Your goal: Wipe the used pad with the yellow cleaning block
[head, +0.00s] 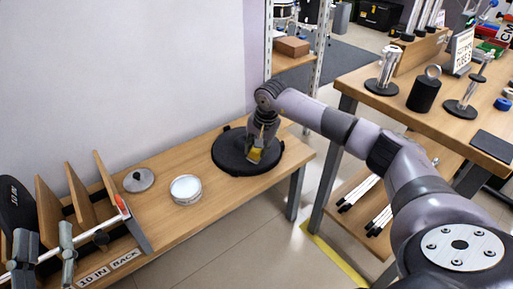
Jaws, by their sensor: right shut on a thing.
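A round black pad (228,159), with small lugs around its edge, lies flat towards the far end of the wooden bench. I take it for the used pad. My right gripper (256,147) reaches down over it and is shut on the yellow cleaning block (255,155). The block is tilted and sits low over the pad's right half; I cannot tell whether it touches the surface. The gripper and block hide part of the pad.
A silver-rimmed round dish (186,190) and a grey knobbed lid (138,180) lie left of the pad. A wooden rack (85,208) with upright dividers and a rod fills the bench's left end. A second table (425,115) with stands is at right.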

